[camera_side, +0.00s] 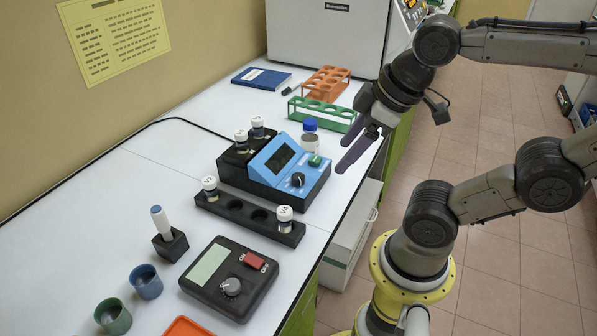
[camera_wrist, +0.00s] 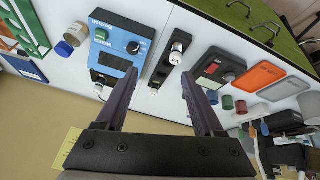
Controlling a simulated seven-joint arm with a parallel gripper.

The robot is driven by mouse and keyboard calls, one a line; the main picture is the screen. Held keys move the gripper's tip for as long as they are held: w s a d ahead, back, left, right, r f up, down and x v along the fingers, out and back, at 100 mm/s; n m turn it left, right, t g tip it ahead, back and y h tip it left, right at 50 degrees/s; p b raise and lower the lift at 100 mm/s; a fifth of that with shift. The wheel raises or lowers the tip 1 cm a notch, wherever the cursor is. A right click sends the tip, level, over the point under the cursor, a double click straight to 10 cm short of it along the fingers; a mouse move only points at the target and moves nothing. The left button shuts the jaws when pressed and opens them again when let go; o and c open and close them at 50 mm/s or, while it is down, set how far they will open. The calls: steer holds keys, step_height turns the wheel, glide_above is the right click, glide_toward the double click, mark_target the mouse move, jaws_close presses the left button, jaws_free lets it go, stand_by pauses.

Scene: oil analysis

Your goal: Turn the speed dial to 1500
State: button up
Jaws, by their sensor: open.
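A blue-topped black device (camera_side: 279,170) stands mid-bench with a dark display, a green button and a black knob (camera_side: 298,180). The knob also shows in the wrist view (camera_wrist: 134,47). A dark control box (camera_side: 213,291) nearer the front has a pale display, a red ON/OFF switch (camera_side: 255,261) and a grey dial (camera_side: 231,286); this dial is in the wrist view too (camera_wrist: 228,77). I cannot read which one is marked for speed, or any setting. My gripper (camera_side: 350,138) is open and empty, its purple fingers above the bench's right edge, apart from both devices.
A black rack (camera_side: 249,217) with white-capped vials stands between the devices. A green rack (camera_side: 321,112), an orange rack (camera_side: 326,82) and a blue-capped jar (camera_side: 309,126) are behind. Cups (camera_side: 113,317) and a pen-like item in a black stand (camera_side: 171,246) are at left.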

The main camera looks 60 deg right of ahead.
steer(key=w+d+r+n+g, duration=0.2)
steer(key=w+r+n+g, duration=0.1)
steer(key=w+n, duration=0.25)
steer(key=g, duration=0.2)
glide_above(298, 176)
step_height(298, 176, down, 4)
step_height(298, 176, down, 14)
steer(key=shift+r, duration=0.15)
jaws_close()
